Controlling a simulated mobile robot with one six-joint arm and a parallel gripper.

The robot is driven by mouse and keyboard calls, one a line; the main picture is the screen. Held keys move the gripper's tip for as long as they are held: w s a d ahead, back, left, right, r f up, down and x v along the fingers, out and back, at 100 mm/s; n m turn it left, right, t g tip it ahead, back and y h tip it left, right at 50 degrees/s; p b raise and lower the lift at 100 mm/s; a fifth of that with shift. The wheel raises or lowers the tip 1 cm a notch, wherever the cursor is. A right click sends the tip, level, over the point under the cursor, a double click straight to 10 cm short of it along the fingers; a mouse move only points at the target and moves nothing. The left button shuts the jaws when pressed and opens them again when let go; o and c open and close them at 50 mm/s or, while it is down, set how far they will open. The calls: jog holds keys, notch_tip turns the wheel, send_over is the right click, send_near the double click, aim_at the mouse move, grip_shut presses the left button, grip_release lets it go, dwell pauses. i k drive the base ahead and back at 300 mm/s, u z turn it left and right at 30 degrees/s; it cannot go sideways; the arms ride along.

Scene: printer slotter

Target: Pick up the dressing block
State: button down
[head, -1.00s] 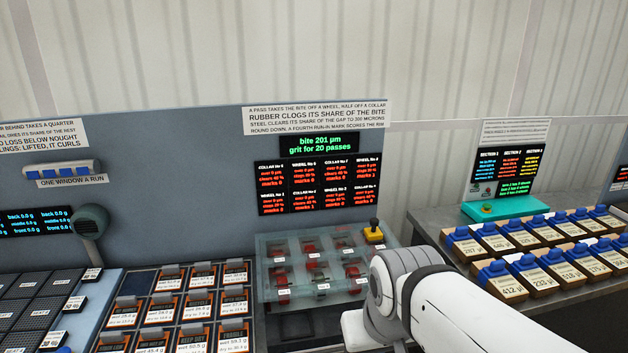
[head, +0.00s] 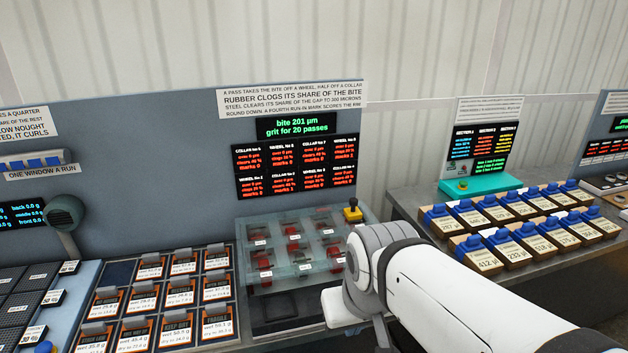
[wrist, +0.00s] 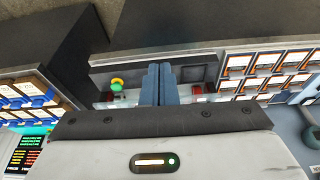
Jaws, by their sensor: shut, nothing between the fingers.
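I cannot make out for certain which thing is the dressing block. My gripper (wrist: 157,85) shows in the wrist view with its two blue-grey fingers shut together and nothing between them. A yellow-green knob (wrist: 117,84) shows left of the fingers.
A rack of dark orange-edged cards (head: 165,300) lies left of the case. A bench (head: 420,215) on the right carries several blue-topped labelled blocks (head: 480,255) and a teal box (head: 481,186). A display panel (head: 295,168) rises behind the case.

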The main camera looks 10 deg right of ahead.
aim_at(352, 214)
jog(key=k, duration=1)
jog(key=z, duration=0.7)
jog(key=i, duration=2.05)
jog(key=u, duration=0.75)
jog(key=k, duration=0.9)
jog(key=u, duration=0.1)
jog(key=i, duration=0.6)
jog(key=z, duration=0.05)
